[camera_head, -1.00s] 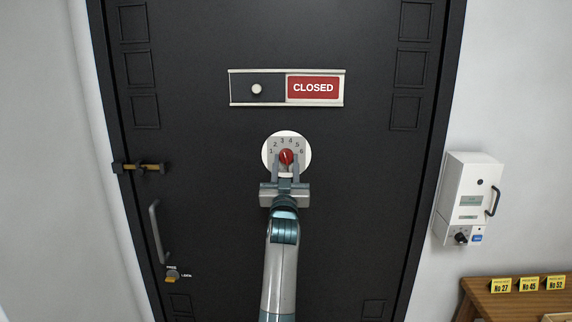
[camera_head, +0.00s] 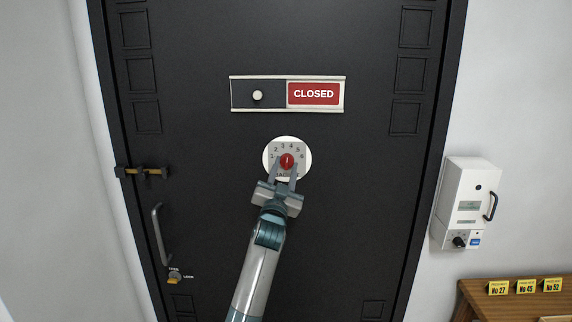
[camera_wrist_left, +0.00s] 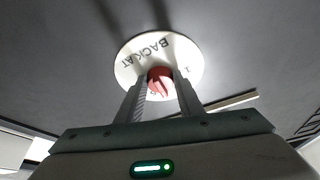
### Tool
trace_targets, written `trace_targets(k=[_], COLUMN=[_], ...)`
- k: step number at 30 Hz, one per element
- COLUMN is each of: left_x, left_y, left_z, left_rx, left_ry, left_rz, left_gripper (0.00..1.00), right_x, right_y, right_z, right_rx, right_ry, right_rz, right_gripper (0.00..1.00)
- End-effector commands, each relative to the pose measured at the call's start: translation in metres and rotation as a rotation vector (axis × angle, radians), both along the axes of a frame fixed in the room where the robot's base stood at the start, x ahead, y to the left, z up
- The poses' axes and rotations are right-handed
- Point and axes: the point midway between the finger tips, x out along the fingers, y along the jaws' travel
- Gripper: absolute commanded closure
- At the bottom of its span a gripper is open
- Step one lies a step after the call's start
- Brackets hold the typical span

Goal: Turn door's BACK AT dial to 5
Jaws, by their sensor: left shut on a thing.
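The BACK AT dial is a white round plate (camera_head: 305,147) with printed numbers and a red knob (camera_head: 287,161) at its centre, on the black door (camera_head: 220,200). My left gripper (camera_head: 284,166) reaches up from below, tilted, and is shut on the red knob. The knob's white mark points roughly up, between the 3 and 4 as far as I can tell. In the left wrist view the red knob (camera_wrist_left: 160,82) sits between the fingertips, and the plate (camera_wrist_left: 185,52) shows the words BACK AT. My right gripper is not in view.
Above the dial is a slider sign (camera_head: 313,94) reading CLOSED. A gold and black latch (camera_head: 141,172), a handle (camera_head: 160,234) and a lock knob (camera_head: 174,278) are at the door's left. A white wall box (camera_head: 466,202) and a wooden table (camera_head: 480,302) with yellow tags stand at the right.

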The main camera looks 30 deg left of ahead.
Motion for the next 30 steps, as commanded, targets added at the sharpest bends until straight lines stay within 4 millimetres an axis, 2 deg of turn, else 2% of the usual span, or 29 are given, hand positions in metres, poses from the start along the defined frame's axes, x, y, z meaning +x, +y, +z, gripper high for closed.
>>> trace_targets(k=[1,15,21,30], left_x=[-0.001,-0.003,-0.003,-0.003], left_y=[0.002,0.005,0.005,0.006], left_z=[0.005,0.007,0.006,0.005], left_rx=[0.043,0.407,0.514,0.581], left_ry=[0.026,0.251,0.316,0.358], left_rz=[0.000,0.001,0.000,0.000], left_gripper=[0.89,0.89,0.89,0.89], right_x=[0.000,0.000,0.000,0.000], right_y=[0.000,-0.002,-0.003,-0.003], right_z=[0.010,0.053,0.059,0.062], right_rx=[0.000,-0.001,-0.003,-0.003], right_ry=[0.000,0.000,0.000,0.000], right_rz=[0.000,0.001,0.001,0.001], right_gripper=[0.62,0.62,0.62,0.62])
